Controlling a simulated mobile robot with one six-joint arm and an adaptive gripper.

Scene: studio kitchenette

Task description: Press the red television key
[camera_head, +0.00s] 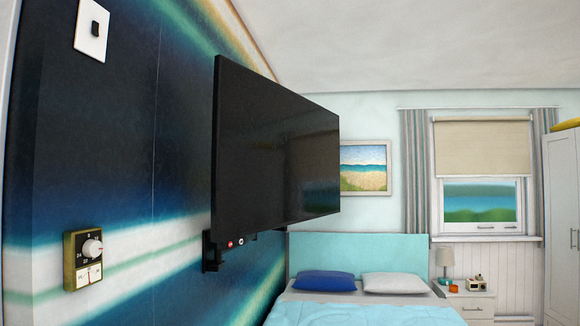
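A large black television (275,155) is mounted on the left wall and juts out from it, its dark screen seen at a slant. A small red key (230,245) sits below the television's lower left edge, near the black wall bracket (210,252). Beside it, to the right, is another small pale-and-red key (241,240), too small to make out clearly. My gripper is not in view.
A thermostat with a white dial (92,248) and a white switch plate (92,28) are on the same wall. A bed (365,308) with blue and white pillows stands below and beyond the television. A nightstand (468,300) with a lamp is to its right.

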